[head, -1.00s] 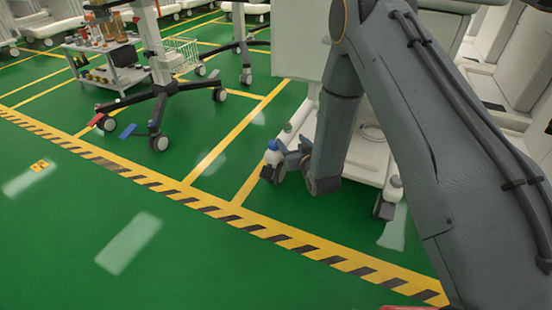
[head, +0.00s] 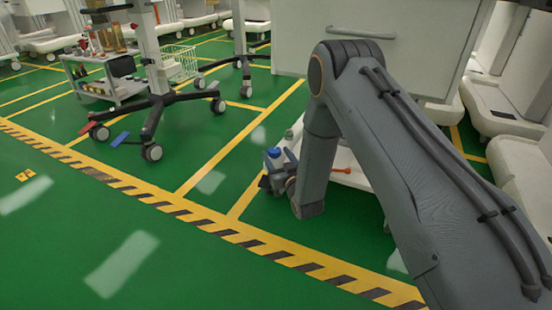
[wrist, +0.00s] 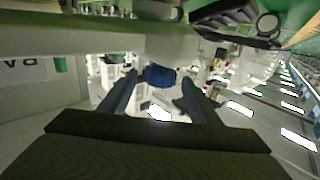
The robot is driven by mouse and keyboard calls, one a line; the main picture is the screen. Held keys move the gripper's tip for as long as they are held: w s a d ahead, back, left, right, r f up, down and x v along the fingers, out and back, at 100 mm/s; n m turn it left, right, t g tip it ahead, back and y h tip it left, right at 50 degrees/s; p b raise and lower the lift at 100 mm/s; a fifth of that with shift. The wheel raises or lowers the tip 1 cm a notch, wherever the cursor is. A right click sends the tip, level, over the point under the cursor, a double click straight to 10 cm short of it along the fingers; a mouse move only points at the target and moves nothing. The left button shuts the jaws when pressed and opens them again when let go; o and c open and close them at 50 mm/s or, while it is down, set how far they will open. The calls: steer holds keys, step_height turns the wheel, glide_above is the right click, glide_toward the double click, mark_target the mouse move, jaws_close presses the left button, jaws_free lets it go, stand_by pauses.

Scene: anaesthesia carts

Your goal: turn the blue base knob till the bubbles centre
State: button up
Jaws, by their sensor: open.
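The blue base knob (head: 274,152) sits low on the front corner of the white cart (head: 360,180). In the wrist view the blue knob (wrist: 160,76) shows ahead, in the gap between my two finger tips. My gripper (wrist: 160,92) is open, with one finger on each side of the knob; I cannot tell whether either touches it. In the head view my gripper (head: 279,166) is small, close beside the knob, and partly hides it. No bubbles can be made out in either view.
A wheeled stand (head: 155,100) with dark legs is at the left, beside a low trolley (head: 120,88). A yellow-black striped line (head: 230,233) crosses the green floor. White units stand at the right.

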steer(key=shift+w+a, duration=0.25)
steer(key=shift+w, duration=0.25)
steer(key=c, duration=1.1)
steer(key=shift+o, duration=0.2)
steer(key=shift+d+n+g+y, duration=0.15)
steer(key=shift+n+g+y, duration=0.15)
steer(key=shift+y, duration=0.1)
steer(key=shift+w+d+n+g+y+p, duration=0.1)
steer(key=shift+n+g+y+p, duration=0.15)
steer(key=shift+n+g+y, duration=0.25)
steer(key=shift+w+d+n+g+y+p, duration=0.1)
steer(key=shift+n+g+y+p, duration=0.1)
steer(key=shift+n+y, duration=0.35)
steer(key=shift+w+d+n+g+y, duration=0.15)
steer(key=shift+n+g+y, duration=1.6)
steer(key=shift+g+y, duration=0.5)
